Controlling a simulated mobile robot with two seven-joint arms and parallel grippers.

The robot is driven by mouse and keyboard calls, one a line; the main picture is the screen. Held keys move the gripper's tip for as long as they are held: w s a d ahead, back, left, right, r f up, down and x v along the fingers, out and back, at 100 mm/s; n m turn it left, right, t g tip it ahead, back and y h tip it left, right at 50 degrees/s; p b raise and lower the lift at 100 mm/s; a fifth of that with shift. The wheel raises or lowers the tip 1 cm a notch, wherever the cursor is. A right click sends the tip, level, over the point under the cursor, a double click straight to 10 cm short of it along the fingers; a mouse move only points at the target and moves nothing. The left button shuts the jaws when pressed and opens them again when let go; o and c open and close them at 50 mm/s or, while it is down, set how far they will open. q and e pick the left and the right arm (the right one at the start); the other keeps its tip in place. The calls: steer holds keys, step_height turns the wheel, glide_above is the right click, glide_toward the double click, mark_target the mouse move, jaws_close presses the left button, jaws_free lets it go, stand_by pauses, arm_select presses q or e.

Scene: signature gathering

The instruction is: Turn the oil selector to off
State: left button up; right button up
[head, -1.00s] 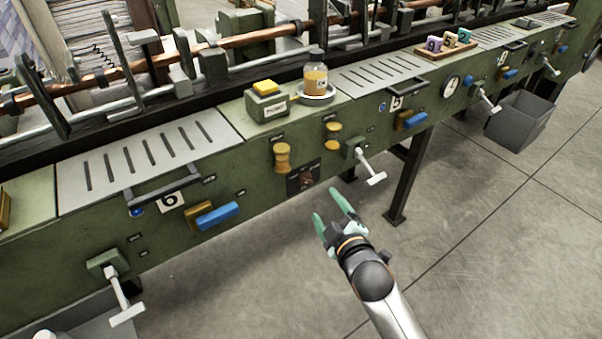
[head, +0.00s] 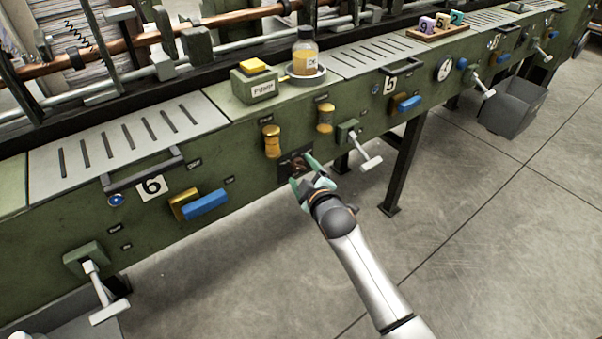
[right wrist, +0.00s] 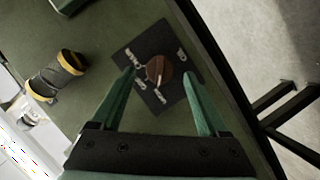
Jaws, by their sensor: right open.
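The oil selector is a round brown knob (right wrist: 158,70) on a dark square plate (right wrist: 150,92) with pale lettering, too blurred to read surely. In the head view the plate (head: 292,163) sits low on the green machine front, partly hidden by my gripper. My right gripper (head: 308,170) is in front of it, open. In the right wrist view its green fingers (right wrist: 160,88) stand apart on either side of the knob, with nothing between them held. I cannot tell whether they touch the knob. My left gripper does not show.
Two yellow knobs (head: 271,141) and a white T-handle (head: 366,158) stick out of the machine front near the selector. An oil bottle (head: 305,55) stands in a dish on top beside a yellow-button box (head: 254,80). A dark leg (head: 402,170) stands right of my arm.

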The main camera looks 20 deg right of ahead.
steer(key=shift+w+f, duration=0.1)
steer(key=shift+w, duration=0.45)
jaws_close()
stand_by(0.4)
